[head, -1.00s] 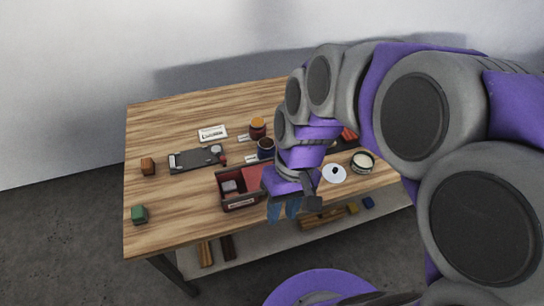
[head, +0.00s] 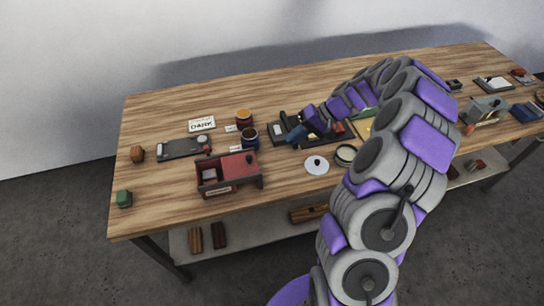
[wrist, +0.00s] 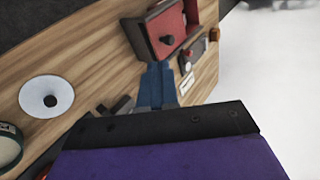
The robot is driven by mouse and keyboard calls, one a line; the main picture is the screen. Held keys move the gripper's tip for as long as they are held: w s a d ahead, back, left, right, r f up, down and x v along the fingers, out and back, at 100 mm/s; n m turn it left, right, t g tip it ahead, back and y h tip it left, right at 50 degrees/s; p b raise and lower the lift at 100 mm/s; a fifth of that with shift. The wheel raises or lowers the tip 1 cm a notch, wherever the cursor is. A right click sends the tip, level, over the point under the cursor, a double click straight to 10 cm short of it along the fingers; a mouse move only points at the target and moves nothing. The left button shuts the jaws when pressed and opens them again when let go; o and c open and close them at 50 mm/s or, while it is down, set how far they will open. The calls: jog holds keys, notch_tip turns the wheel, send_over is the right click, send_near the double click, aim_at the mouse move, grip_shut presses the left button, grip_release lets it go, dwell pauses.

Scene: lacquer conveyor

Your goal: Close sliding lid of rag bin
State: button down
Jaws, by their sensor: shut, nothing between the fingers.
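The rag bin (head: 214,189) is a dark red box with a pale label on its front, standing near the table's front edge. Its red sliding lid (head: 238,165) covers the right part, and a grey rag (head: 209,175) shows in the uncovered left part. The lid also shows in the wrist view (wrist: 168,22), with a dark knob (wrist: 167,40). My gripper (head: 297,137) has blue fingers and is shut and empty. It is to the right of and behind the bin, apart from it. In the wrist view the fingers (wrist: 157,88) point towards the bin.
A white disc (head: 317,165) and a round tin (head: 345,155) lie to the right of the bin. An orange-topped jar (head: 244,118) and a dark jar (head: 249,137) stand behind it. A dark tray (head: 182,148) is at left. The table's left front is mostly clear.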

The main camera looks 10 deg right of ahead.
notch_tip(320, 180, down, 3)
jog(key=d, duration=0.3)
jog(key=b, duration=0.2)
send_near(246, 168)
jog(key=shift+m+t, duration=0.3)
jog(key=shift+m, duration=0.1)
jog(key=a+f, duration=0.1)
jog(key=w+a, duration=0.1)
jog(key=w+a+f, duration=0.1)
jog(key=a, duration=0.1)
jog(key=shift+f, duration=0.35)
jog(key=d, duration=0.4)
jog(key=a+b, duration=0.1)
jog(key=a, duration=1)
jog(key=shift+s+a, duration=0.1)
jog(key=shift+a, duration=0.25)
jog(key=shift+d+b, duration=0.3)
jog(key=shift+d, duration=0.5)
jog(key=shift+a+r, duration=0.1)
jog(key=shift+a, duration=0.65)
jog(key=shift+d, duration=0.25)
jog(key=d, duration=0.3)
jog(key=shift+s+d+r, duration=0.25)
jog(key=shift+s+d, duration=0.05)
jog(key=shift+d, duration=0.1)
jog(key=p+v, duration=0.1)
jog(key=v, duration=0.8)
jog(key=shift+d+p, duration=0.2)
jog(key=shift+p, duration=0.1)
